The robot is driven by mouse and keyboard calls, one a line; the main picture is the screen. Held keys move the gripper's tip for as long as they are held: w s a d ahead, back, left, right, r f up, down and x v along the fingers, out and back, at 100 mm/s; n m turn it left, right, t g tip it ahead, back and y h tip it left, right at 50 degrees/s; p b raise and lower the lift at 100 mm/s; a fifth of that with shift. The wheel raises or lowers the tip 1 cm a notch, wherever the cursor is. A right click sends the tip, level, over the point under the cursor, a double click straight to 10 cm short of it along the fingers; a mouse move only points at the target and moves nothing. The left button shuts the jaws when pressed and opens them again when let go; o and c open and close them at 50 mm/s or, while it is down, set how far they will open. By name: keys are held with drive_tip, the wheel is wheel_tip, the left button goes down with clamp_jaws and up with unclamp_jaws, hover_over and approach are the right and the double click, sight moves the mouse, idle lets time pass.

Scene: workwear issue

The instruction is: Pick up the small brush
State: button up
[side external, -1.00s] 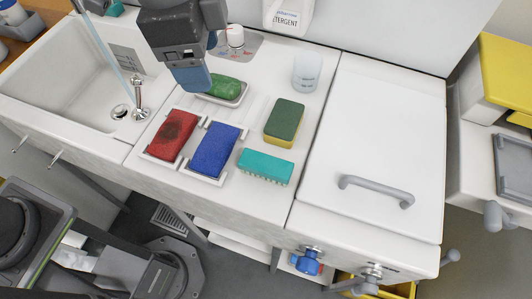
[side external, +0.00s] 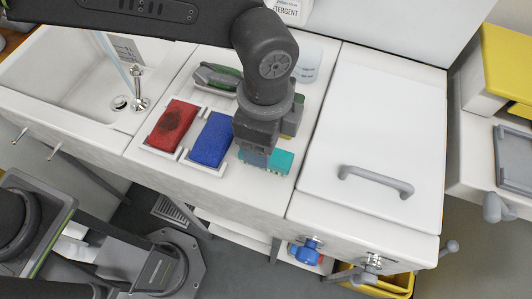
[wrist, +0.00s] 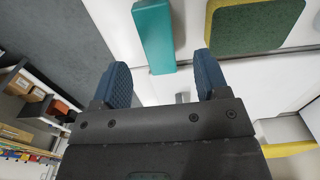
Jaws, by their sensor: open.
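The small brush (side external: 281,161) is a teal block with short bristles, lying on the white counter near its front edge. In the wrist view the teal brush (wrist: 155,35) reaches down into the gap between the two blue fingers. My gripper (side external: 256,157) is open and is over the left part of the brush in the side view, hiding that part. In the wrist view my gripper (wrist: 161,75) has a finger on either side of the brush's near end, with room left at both sides. I cannot tell how high the fingertips are above the counter.
A red block (side external: 172,126) and a blue block (side external: 211,140) sit in white holders to the left. A green-and-yellow sponge (wrist: 250,25) lies close beside the brush, mostly hidden in the side view. A grey-and-green item (side external: 216,78) lies behind. The sink (side external: 60,75) is left.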

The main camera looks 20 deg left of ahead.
wheel_tip(320, 180, down, 5)
drive_tip(key=shift+s+d+f, duration=0.1)
idle(0.3)
drive_tip(key=c, duration=1.1)
drive_tip(key=shift+r, duration=0.65)
drive_tip(key=r, duration=0.2)
drive_tip(key=a+r, duration=0.1)
drive_tip(key=shift+w+r, duration=0.3)
drive_tip(key=shift+r, duration=0.05)
drive_tip(key=w+a+r, duration=0.4)
drive_tip(key=a+r, duration=0.2)
drive_tip(key=a, duration=0.3)
drive_tip(key=shift+a, duration=0.35)
